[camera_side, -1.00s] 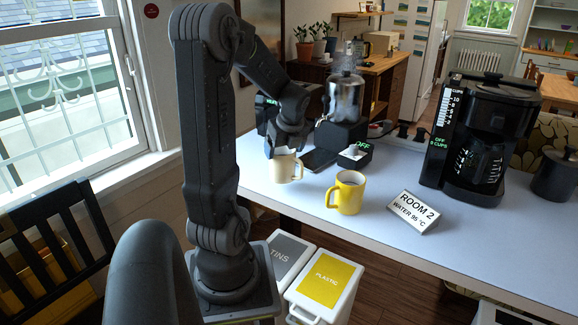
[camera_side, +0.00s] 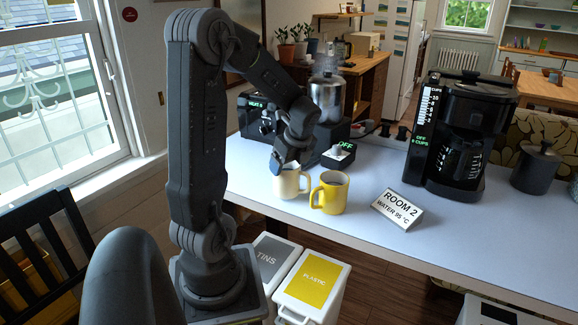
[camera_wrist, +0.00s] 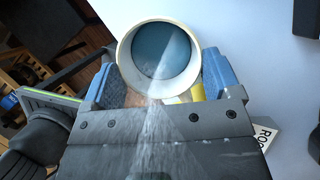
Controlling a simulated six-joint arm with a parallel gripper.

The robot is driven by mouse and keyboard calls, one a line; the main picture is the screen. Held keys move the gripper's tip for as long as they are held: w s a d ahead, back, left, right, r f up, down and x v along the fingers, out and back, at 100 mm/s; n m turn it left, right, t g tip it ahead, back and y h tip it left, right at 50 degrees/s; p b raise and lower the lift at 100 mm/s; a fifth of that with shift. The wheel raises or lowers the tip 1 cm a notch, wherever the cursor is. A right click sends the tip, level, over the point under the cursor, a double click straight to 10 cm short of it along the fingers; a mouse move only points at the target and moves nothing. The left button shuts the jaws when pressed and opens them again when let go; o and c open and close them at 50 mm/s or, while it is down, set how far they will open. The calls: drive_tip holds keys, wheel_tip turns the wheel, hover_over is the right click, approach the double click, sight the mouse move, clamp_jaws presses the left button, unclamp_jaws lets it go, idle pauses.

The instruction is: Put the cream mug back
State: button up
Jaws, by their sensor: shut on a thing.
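The cream mug (camera_side: 290,186) is upright at the near side of the table, just left of the yellow mug (camera_side: 331,193). My gripper (camera_side: 284,168) reaches down from above and is shut on it. In the wrist view the cream mug (camera_wrist: 124,62) sits between the two blue finger pads of my gripper (camera_wrist: 160,85), its open rim facing the camera and its inside blue-grey. A bit of yellow (camera_wrist: 197,92) shows behind it. I cannot tell whether the mug touches the table.
The sign (camera_side: 398,208) stands right of the yellow mug. A coffee maker (camera_side: 463,135) and a dark canister (camera_side: 536,168) stand further right. A small black device (camera_side: 338,156) and a steaming metal vessel (camera_side: 327,98) are behind. The table's front right is clear. Bins (camera_side: 312,285) stand below.

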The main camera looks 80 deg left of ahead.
drive_tip(key=shift+f, duration=0.35)
drive_tip(key=shift+f, duration=0.1)
drive_tip(key=shift+f, duration=0.1)
drive_tip(key=o, duration=1.2)
drive_tip(key=v, duration=1.1)
drive_tip(key=s+d+n+t+h, duration=0.1)
drive_tip(key=d+n, duration=0.3)
drive_tip(key=d, duration=0.4)
drive_tip(key=s+d+r+n+t+h, duration=0.1)
drive_tip(key=d+n+t, duration=0.2)
drive_tip(key=d, duration=0.6)
drive_tip(key=s+d+n+t+h, duration=0.2)
drive_tip(key=d+n, duration=0.4)
drive_tip(key=d, duration=0.3)
drive_tip(key=shift+d+r+t, duration=0.2)
drive_tip(key=shift+t, duration=0.4)
